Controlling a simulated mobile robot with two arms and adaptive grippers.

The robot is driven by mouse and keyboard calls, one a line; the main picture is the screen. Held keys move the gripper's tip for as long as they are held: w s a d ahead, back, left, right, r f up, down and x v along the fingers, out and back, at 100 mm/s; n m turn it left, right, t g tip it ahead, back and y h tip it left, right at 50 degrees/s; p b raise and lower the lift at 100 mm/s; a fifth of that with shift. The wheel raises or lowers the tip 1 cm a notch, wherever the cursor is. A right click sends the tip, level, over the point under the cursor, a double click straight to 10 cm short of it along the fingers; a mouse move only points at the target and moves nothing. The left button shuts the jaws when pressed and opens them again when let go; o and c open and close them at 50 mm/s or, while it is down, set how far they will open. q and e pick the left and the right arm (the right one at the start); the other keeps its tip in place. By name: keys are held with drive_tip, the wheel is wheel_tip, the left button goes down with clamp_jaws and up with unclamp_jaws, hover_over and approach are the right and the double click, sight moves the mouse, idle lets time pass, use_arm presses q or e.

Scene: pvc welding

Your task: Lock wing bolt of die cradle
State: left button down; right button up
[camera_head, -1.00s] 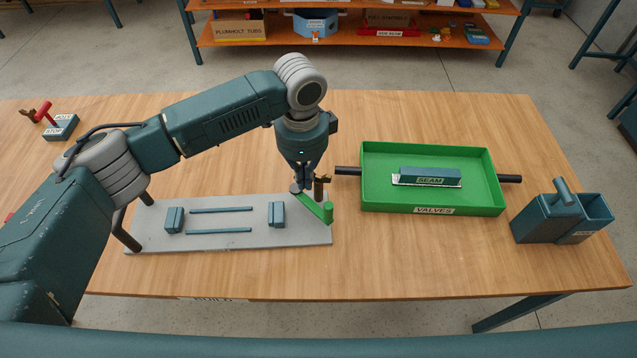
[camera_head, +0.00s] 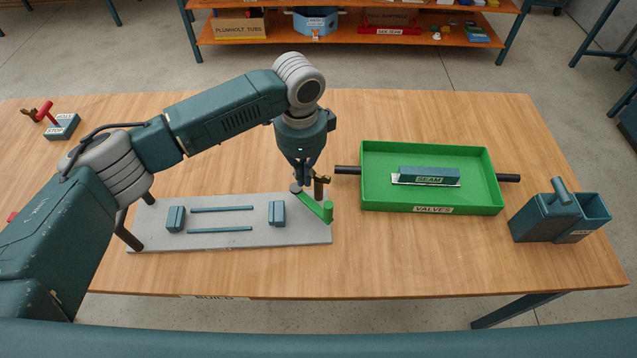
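The die cradle, as I take it, is the grey plate (camera_head: 222,241) with two small blue blocks and two thin blue rails, lying at the left middle of the table. Behind the lever stands a brownish post with a wing-shaped top (camera_head: 320,184), which looks like the wing bolt. My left gripper (camera_head: 301,186) points down just left of this post, over the lever's back end. Its fingertips are close together and small, so I cannot tell their opening or any contact. My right gripper is out of view.
A green tray (camera_head: 370,202) labelled VALVES stands right of the plate and holds a blue SEAM block (camera_head: 430,174). A blue open container (camera_head: 545,222) is at the right edge. The table front is clear.

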use_arm(q)
drive_tip(key=shift+w+p, duration=0.45)
drive_tip(key=shift+w, duration=0.3)
idle(0.5)
drive_tip(key=shift+w+d+p, duration=0.4)
drive_tip(key=shift+w+d, duration=0.1)
drive_tip(key=shift+w, duration=0.3)
idle(0.9)
drive_tip(key=shift+r, duration=0.1)
wheel_tip(320, 180, up, 6)
drive_tip(key=p, duration=0.6)
idle(0.3)
